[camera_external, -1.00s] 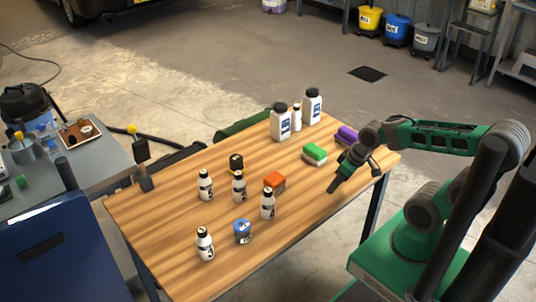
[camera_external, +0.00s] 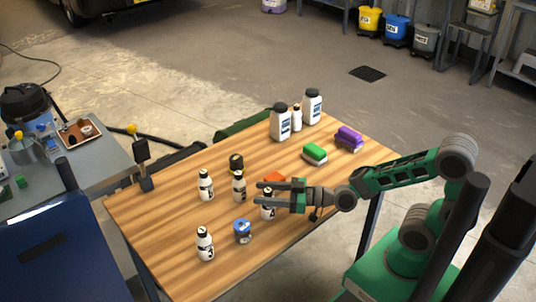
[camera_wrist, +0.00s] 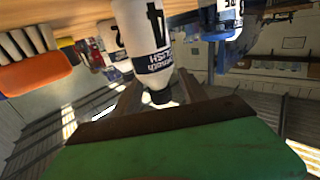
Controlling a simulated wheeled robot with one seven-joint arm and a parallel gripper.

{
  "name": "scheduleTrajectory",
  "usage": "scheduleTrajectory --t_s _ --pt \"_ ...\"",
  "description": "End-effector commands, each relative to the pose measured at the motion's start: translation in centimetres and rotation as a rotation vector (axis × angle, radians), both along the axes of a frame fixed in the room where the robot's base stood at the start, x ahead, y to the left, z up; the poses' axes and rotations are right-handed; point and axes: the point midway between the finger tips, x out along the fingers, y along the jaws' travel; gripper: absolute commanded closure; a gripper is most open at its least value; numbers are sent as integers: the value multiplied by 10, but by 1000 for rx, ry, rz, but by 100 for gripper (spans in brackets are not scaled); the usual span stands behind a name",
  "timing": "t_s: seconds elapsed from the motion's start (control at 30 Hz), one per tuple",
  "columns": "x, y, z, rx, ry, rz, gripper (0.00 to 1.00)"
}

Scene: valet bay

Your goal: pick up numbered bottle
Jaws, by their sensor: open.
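Several white bottles with black caps and numbered labels stand on the wooden table (camera_external: 165,217). One bottle (camera_external: 267,212) is partly hidden behind my gripper (camera_external: 262,192), which is open and level at about its cap height. In the wrist view the picture is upside down: a bottle marked 4 (camera_wrist: 148,32) has its black cap toward the space between my gripper's fingers (camera_wrist: 160,88). I cannot tell whether they touch it. Other bottles stand left at the back (camera_external: 205,187), in the middle (camera_external: 239,188) and at the front left (camera_external: 205,245).
An orange brush (camera_external: 274,179) is close behind my gripper. Green (camera_external: 314,154) and purple (camera_external: 348,138) brushes and large white jugs (camera_external: 280,124) are farther back.

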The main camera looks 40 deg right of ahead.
Motion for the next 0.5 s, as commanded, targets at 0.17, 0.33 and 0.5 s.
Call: scheduleTrajectory --t_s 0.17,0.33,0.5 --pt "14 14 0 -1 1 0 50" --pt "15 13 0 -1 1 -1 50" --pt "14 13 0 -1 1 -1 63"
